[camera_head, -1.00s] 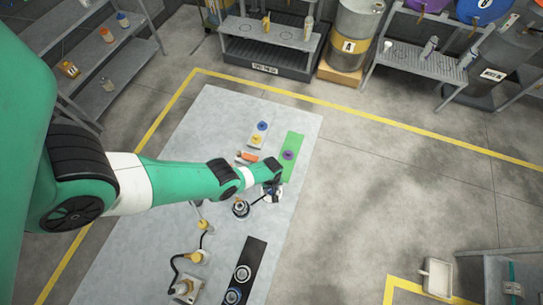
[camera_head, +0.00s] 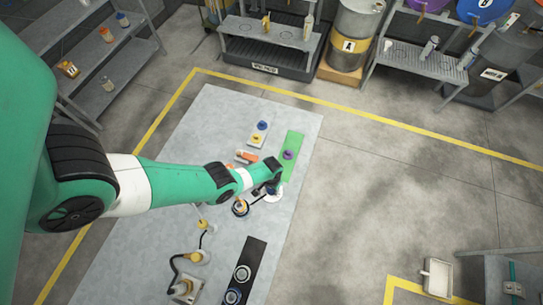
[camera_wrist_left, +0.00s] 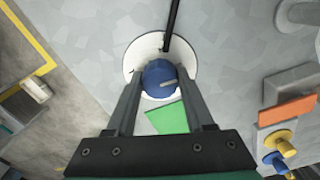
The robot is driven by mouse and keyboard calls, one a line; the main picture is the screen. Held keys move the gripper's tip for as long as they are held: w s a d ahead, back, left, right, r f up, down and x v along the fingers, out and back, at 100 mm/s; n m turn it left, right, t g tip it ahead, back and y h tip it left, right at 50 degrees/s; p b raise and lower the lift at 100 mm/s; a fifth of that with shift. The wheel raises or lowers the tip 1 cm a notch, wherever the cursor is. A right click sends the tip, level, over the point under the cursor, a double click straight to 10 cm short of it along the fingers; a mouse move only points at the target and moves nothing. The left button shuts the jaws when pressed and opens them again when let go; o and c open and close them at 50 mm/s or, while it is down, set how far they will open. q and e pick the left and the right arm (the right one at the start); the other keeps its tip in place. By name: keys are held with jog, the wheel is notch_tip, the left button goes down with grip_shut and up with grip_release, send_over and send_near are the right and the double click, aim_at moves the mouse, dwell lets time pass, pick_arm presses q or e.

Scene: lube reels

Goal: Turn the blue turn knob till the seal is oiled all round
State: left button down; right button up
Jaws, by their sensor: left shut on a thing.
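The blue turn knob (camera_wrist_left: 160,80) sits on a white round base (camera_wrist_left: 138,55), and a black rod (camera_wrist_left: 171,25) runs away from the base in the left wrist view. My left gripper (camera_wrist_left: 159,84) is shut on the knob, with one finger on each side. In the head view my left gripper (camera_head: 272,187) is over the white base (camera_head: 274,197) and mostly hides the knob. A round fixture with a dark ring (camera_head: 240,207) stands just left of it; whether this is the seal, and any oil on it, is too small to tell. My right gripper is out of view.
A green strip (camera_head: 293,143) with a purple knob (camera_head: 289,155) lies just behind. A white plate with blue and yellow knobs (camera_head: 262,126) is further back. A black plate with round fittings (camera_head: 253,257) lies in front.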

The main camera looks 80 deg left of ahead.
pick_arm(q)
jog(key=m, duration=0.5)
jog(key=shift+m, duration=0.3)
jog(key=m, duration=0.5)
jog(key=shift+m, duration=0.4)
jog(key=shift+c, duration=1.4)
grip_release()
notch_tip(320, 180, up, 12)
jog(key=p, duration=1.1)
jog(key=shift+f+p, duration=0.15)
jog(key=shift+p, duration=0.15)
